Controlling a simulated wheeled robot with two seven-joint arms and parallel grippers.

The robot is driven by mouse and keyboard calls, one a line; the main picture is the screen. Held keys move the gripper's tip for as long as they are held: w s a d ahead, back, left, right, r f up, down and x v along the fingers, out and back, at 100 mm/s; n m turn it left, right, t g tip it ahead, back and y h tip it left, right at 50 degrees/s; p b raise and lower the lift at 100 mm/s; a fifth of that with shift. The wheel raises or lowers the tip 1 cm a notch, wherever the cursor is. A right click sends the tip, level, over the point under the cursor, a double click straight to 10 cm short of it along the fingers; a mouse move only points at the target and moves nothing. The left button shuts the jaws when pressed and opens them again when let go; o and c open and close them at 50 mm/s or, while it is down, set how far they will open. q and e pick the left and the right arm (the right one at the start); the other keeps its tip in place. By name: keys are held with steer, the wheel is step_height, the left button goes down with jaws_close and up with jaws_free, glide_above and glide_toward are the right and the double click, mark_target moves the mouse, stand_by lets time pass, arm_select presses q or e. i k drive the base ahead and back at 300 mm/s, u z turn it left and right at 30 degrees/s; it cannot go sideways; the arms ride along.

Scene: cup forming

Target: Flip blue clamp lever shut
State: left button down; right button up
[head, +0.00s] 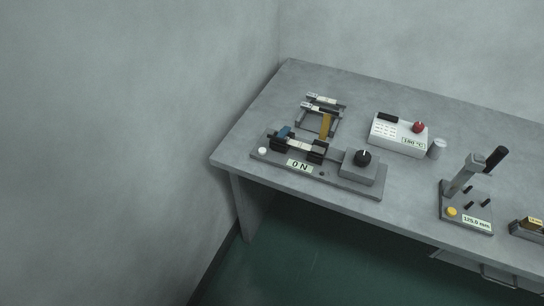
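The blue clamp lever (284,132) is a small blue piece at the left end of a clamp fixture (340,182) on the grey table. It sits beside a dark clamp block, and a pale strip (300,144) spans between two dark blocks. The lever is too small to tell clearly whether it stands up or lies flat. A label reading "0 N" (299,166) is on the fixture's front, with a white button at its left end and a black knob (363,157) at its right. Neither of my grippers is in the head view.
Behind the fixture is a rack (323,101) with a yellow-brown piece. A white box (397,135) with a red knob, a small grey cylinder (437,149) and a lever press (466,190) stand to the right. A wall is left of the table (250,125).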

mark_target(280, 137)
steer(key=k, duration=0.2)
steer(key=z, duration=1.35)
steer(key=i, duration=0.65)
steer(key=u, duration=1.4)
